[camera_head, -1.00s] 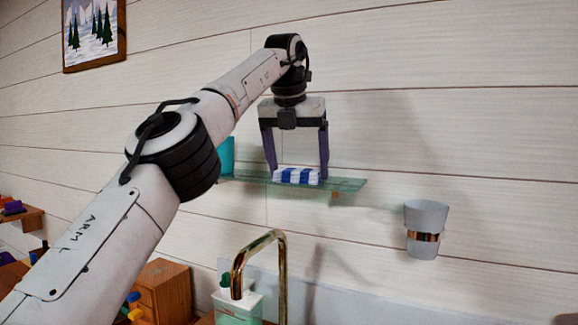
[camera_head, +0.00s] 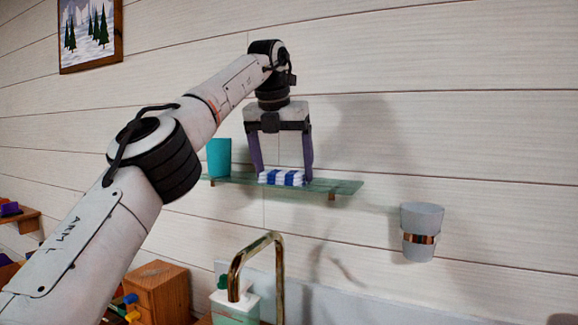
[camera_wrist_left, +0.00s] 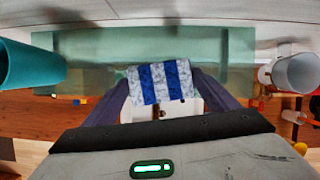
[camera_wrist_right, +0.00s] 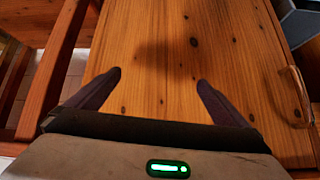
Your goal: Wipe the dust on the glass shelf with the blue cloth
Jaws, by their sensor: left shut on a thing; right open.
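My left gripper (camera_head: 281,177) is shut on a folded blue-and-white striped cloth (camera_head: 282,178). It holds the cloth low at the glass shelf (camera_head: 340,186), apparently on its top surface. In the left wrist view the cloth (camera_wrist_left: 160,82) sits between the fingers over the greenish glass (camera_wrist_left: 105,48). Whether dust lies on the glass, I cannot tell clearly. My right gripper (camera_wrist_right: 160,82) is open and empty above a wooden surface; it is not in the head view.
A teal cup (camera_head: 219,158) stands on the shelf's left end, left of the cloth. A grey cup in a wall holder (camera_head: 421,232) is right of the shelf. A brass tap (camera_head: 262,245) and a soap dispenser (camera_head: 236,305) are below.

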